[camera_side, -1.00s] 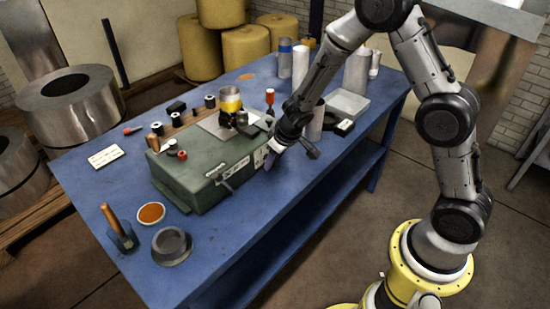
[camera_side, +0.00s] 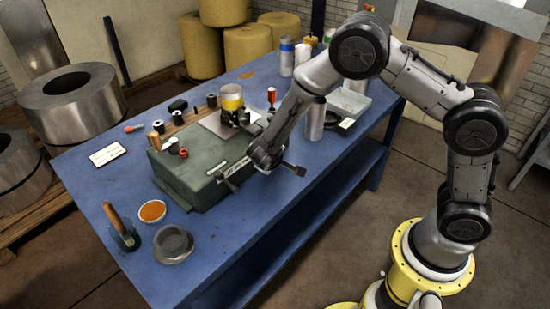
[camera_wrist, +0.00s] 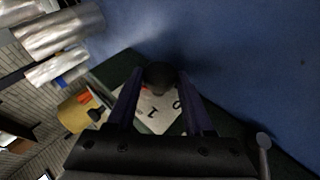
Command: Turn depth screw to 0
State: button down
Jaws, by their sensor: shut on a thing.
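The depth screw shows in the wrist view as a dark round knob (camera_wrist: 160,73) at the end of the green machine (camera_side: 205,172). My gripper (camera_wrist: 160,80) has one finger on each side of the knob and is shut on it. A pale dial plate (camera_wrist: 157,112) with black figures, a 1 and what looks like a 0, lies just behind the knob between the fingers. I cannot tell which figure the screw points to.
A grey cylinder (camera_side: 315,120) and a tray (camera_side: 348,104) stand close behind my forearm.

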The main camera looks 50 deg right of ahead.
jog(key=h, duration=0.3)
jog(key=n+h, duration=0.1)
jog(key=shift+a+f, duration=0.3)
jog(key=shift+f, duration=0.1)
jog(key=shift+f+n+t+h, duration=0.15)
jog(key=shift+n+t+h, duration=0.25)
jog(key=shift+h, duration=0.65)
jog(key=shift+f+n+t+h, duration=0.15)
jog(key=shift+n+t+h, duration=0.2)
jog(key=shift+h, duration=0.7)
jog(key=shift+c, duration=1.6)
grip_release()
jog(key=shift+r, duration=0.1)
